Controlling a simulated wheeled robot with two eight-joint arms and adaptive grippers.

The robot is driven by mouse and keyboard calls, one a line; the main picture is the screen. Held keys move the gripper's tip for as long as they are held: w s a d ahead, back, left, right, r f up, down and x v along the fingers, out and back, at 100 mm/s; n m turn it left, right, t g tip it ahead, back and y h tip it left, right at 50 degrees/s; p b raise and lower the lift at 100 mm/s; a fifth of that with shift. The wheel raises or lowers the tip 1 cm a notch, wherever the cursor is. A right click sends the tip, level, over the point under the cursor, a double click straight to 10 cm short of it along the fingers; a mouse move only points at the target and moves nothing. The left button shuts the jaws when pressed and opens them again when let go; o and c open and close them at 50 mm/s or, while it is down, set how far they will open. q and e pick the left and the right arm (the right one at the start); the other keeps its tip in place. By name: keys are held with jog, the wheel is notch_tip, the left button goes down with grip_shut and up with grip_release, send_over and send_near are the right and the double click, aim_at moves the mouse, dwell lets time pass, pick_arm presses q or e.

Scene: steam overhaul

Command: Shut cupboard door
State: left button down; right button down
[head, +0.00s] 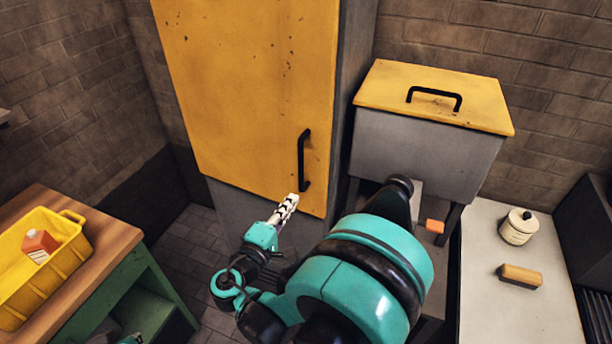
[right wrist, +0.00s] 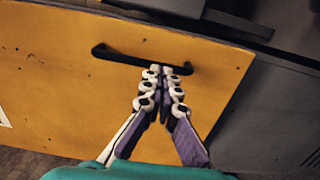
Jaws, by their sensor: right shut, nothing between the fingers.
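The tall cupboard has a worn yellow door (head: 240,90) with a black bar handle (head: 304,160) low on its right side. The door lies close against the grey cupboard body (head: 355,80); I cannot tell whether a thin gap remains at its right edge. My right gripper (head: 291,199) is shut and empty, with its fingertips just below the handle's lower end. In the right wrist view the fingertips (right wrist: 172,71) overlap the bar of the handle (right wrist: 130,57), in front of the door (right wrist: 60,90). Whether they touch it is unclear.
A grey bin with a yellow lid (head: 380,85) stands right of the cupboard. A pale worktop (head: 480,290) holds a jar (head: 518,228) and a brush-like block (head: 520,276). At left, a wooden-topped bench (head: 110,235) carries a yellow crate (head: 60,270) with a red-orange carton (head: 38,245).

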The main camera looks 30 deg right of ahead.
aim_at(316, 169)
jog(key=b+x, duration=0.2)
jog(key=x, duration=0.9)
jog(key=shift+w+d, duration=0.25)
jog(key=x, duration=0.4)
jog(key=shift+d+f, duration=0.1)
jog(key=shift+d, duration=0.05)
jog(key=shift+w+d, duration=0.1)
jog(key=shift+d, duration=0.1)
jog(key=shift+r, duration=0.3)
jog(key=shift+a, duration=0.1)
